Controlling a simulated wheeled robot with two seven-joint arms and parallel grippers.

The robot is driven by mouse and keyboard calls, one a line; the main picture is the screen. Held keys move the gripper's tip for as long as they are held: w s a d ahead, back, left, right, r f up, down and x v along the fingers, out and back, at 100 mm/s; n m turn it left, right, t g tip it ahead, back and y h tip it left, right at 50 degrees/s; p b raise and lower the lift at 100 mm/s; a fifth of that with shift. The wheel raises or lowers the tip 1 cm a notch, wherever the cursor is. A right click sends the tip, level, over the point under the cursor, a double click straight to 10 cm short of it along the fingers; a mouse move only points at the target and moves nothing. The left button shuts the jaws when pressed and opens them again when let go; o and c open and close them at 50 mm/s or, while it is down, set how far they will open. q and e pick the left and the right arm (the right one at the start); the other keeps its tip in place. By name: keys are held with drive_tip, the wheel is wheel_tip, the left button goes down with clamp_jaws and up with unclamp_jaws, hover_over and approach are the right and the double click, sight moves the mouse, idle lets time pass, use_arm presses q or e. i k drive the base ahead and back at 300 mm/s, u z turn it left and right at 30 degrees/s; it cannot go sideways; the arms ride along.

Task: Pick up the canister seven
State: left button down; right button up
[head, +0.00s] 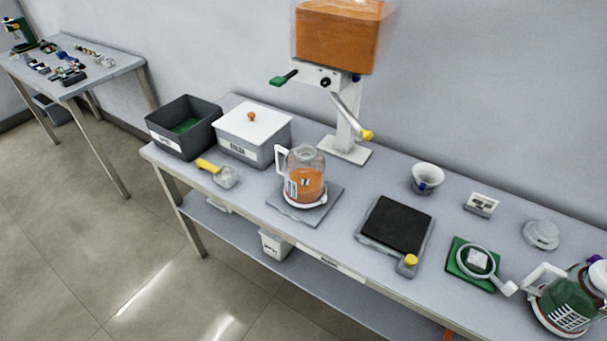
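Canister seven (306,182) is a clear jug with orange contents, a white handle on its left side and a white label with a "7". It stands upright on a grey square plate (323,211) on the table, below and in front of the dispenser. Nothing holds it. Neither of my grippers shows in the head view.
The table (345,250) also bears a dark bin (170,140), a white lidded box (240,148), a yellow-handled scoop (224,177), a dispenser (349,135), a black-topped scale (398,224), a white cup (425,179) and a green-filled canister (566,304). A second table (110,77) stands at the back left.

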sight(305, 172)
drive_tip(key=k, duration=0.6)
drive_tip(key=u, duration=0.8)
drive_tip(key=i, duration=1.05)
drive_tip(key=z, duration=0.25)
